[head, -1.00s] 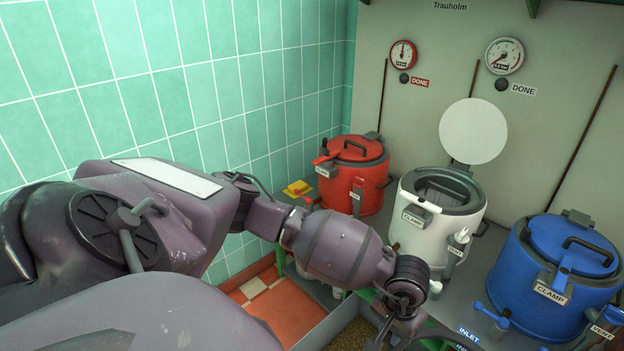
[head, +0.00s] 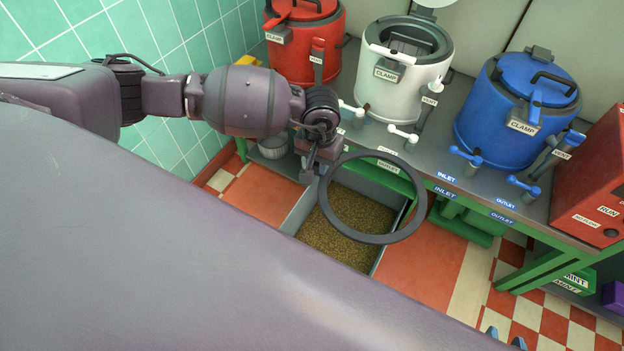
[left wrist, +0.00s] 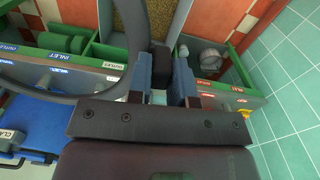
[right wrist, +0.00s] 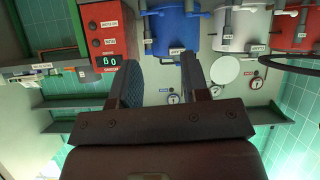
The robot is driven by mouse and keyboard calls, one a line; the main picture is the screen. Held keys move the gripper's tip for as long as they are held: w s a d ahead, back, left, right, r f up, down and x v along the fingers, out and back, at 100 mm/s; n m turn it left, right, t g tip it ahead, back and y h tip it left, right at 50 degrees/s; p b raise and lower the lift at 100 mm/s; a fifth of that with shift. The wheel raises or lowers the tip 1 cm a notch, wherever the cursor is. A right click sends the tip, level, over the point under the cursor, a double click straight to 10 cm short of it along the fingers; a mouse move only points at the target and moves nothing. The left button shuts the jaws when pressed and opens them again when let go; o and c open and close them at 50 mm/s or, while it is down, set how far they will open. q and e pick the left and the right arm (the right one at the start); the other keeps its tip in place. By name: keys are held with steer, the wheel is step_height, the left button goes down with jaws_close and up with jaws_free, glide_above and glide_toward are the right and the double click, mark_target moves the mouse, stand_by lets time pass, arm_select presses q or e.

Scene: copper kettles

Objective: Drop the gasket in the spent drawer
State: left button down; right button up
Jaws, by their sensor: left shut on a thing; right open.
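The gasket is a large dark grey ring (head: 368,238). My left gripper (head: 316,168) is shut on its left edge and holds it tilted in the air. In the head view the ring appears over an open grey-walled drawer (head: 302,218) with brown grains in it; I can read no label on this drawer, and my own body hides its near end. In the left wrist view the ring (left wrist: 132,40) runs up from beside the fingers (left wrist: 160,80). In the right wrist view my right gripper (right wrist: 158,80) is open and empty.
A red kettle (head: 306,50), a white kettle (head: 385,90) with its lid raised, and a blue kettle (head: 500,105) stand on the bench above the drawer. Taps and vent handles stick out at the bench's front. A red box (head: 595,185) is at the right.

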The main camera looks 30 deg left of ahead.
arm_select(q)
steer(key=w+a+f+n+b, duration=0.15)
steer(key=w+f+b, duration=0.35)
steer(key=f, duration=0.6)
steer(key=w+a+f+n+b, duration=0.1)
steer(key=w+a+f+b, duration=0.15)
steer(key=f+b, duration=0.6)
steer(key=w+a+f+n+b, duration=0.15)
steer(key=w+f+b, duration=0.25)
steer(key=f, duration=0.9)
step_height(320, 180, down, 32)
steer(key=m+b, duration=0.1)
steer(key=b, duration=1)
steer(key=shift+s+a+r, duration=0.15)
steer(key=shift+a, duration=0.3)
arm_select(e)
step_height(320, 180, down, 18)
steer(key=a+n+t, duration=0.1)
steer(key=shift+w+a+r+y, duration=0.15)
steer(key=shift+w+y, duration=0.2)
steer(key=shift+y, duration=0.05)
